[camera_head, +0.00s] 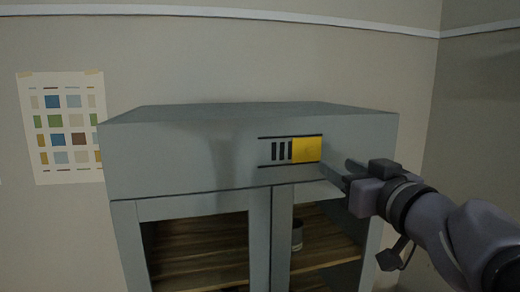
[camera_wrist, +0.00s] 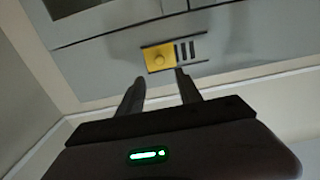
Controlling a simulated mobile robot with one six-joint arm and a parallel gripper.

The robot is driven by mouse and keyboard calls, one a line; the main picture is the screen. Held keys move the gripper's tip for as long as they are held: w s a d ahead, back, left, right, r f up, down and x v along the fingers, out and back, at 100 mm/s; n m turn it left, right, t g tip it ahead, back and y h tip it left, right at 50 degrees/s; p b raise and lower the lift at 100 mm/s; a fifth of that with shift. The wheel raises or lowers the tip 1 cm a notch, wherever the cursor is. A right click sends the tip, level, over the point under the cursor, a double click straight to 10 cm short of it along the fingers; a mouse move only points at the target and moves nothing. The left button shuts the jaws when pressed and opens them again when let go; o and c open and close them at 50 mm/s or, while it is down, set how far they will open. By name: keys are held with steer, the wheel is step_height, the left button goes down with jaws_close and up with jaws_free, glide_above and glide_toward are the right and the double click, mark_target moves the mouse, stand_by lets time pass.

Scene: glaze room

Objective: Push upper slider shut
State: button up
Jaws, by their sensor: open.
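The upper slider is a yellow plate (camera_head: 307,149) on the front of the grey cabinet's top panel. It sits at the right end of a short track with dark rails, and several dark vent slots (camera_head: 281,151) show uncovered to its left. My gripper (camera_head: 338,168) is open and empty, just right of and slightly below the slider. In the wrist view its two fingers (camera_wrist: 160,76) point toward the slider. I cannot tell whether a fingertip touches it.
The grey cabinet (camera_head: 150,161) has framed doors below the panel, with wooden shelves (camera_head: 200,262) and a small dark cup (camera_head: 297,236) inside. A chart of coloured squares (camera_head: 63,127) hangs on the wall at left. The space in front of the panel left of the slider is clear.

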mark_target(313, 152)
steer(key=x, duration=1)
steer(key=shift+w, duration=0.15)
jaws_close()
stand_by(0.9)
